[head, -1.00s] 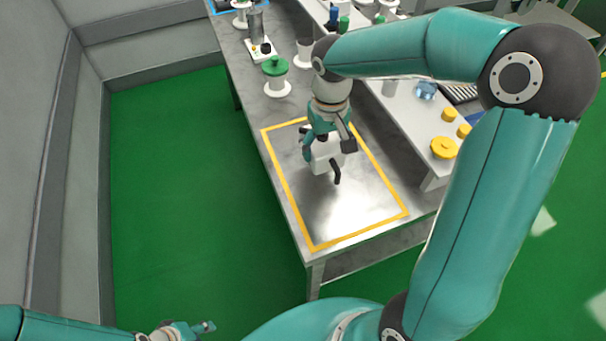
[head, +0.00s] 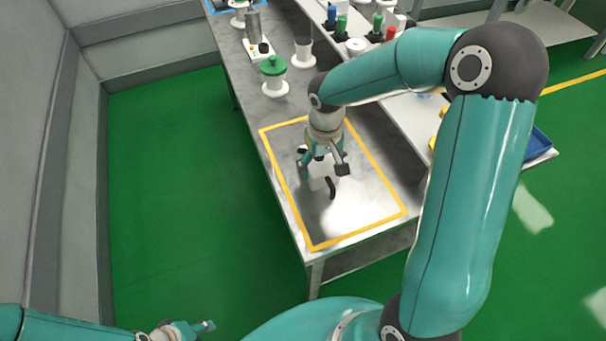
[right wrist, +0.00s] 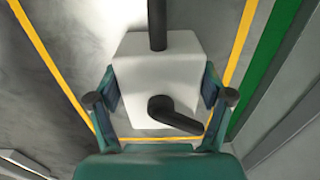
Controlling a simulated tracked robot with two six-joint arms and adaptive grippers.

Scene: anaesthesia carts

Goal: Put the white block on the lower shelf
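The white block (head: 318,183), with black bent handles, is inside the yellow outline (head: 283,185) on the grey tabletop. My right gripper (head: 322,168) is over it from above. In the right wrist view the block (right wrist: 155,75) sits between the two fingers, which meet its left and right sides. I cannot tell whether its underside touches the tabletop. A lower shelf surface (head: 372,254) shows partly beneath the tabletop's front edge. My left gripper (head: 205,326) is at the bottom left, away from the table, and its opening is unclear.
A white raised shelf (head: 400,125) runs along the right of the tabletop, partly behind my right arm. The outlined area in front of the block is clear.

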